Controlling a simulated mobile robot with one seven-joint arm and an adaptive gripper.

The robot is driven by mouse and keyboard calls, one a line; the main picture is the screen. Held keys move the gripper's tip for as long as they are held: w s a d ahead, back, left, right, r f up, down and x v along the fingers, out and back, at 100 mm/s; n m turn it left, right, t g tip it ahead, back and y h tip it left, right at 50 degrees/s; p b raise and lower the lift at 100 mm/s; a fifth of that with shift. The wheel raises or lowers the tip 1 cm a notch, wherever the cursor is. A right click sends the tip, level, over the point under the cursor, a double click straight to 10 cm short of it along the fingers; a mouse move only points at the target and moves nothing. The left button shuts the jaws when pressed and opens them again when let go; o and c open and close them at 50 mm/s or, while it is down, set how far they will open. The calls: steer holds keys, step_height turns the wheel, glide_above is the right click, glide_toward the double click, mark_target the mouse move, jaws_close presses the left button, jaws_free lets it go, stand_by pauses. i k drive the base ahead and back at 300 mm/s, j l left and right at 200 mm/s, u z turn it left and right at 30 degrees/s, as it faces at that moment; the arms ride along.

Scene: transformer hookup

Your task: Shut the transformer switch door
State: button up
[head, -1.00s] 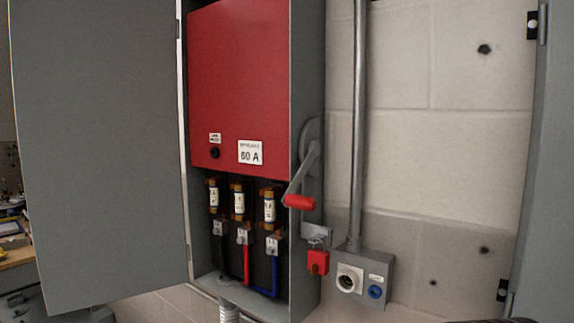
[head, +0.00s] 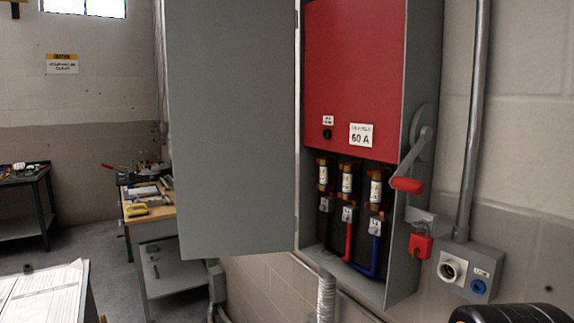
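The grey switch door (head: 232,130) stands wide open to the left of the switch box, hinged on the box's left edge. The switch box (head: 425,60) is grey, with a red inner panel (head: 350,65) marked 60 A, and several fuses and cables show in its lower part. A side lever with a red handle (head: 406,185) points down on the box's right side. A red padlock (head: 420,245) hangs below it. My gripper is not clearly seen; a dark rounded shape at the bottom right edge cannot be identified.
A grey outlet box (head: 467,272) with a conduit (head: 474,120) is on the wall right of the switch box. A workbench with tools (head: 150,208) stands behind the door at left. Papers (head: 45,295) lie on a surface at the lower left. Floor shows between them.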

mark_target(231, 65)
steer(key=i+j+u, duration=0.1)
steer(key=j, duration=0.35)
steer(key=i+j+u, duration=0.1)
steer(key=j, duration=0.35)
steer(key=i+j+u, duration=0.1)
steer(key=j, duration=0.35)
steer(key=i, duration=0.05)
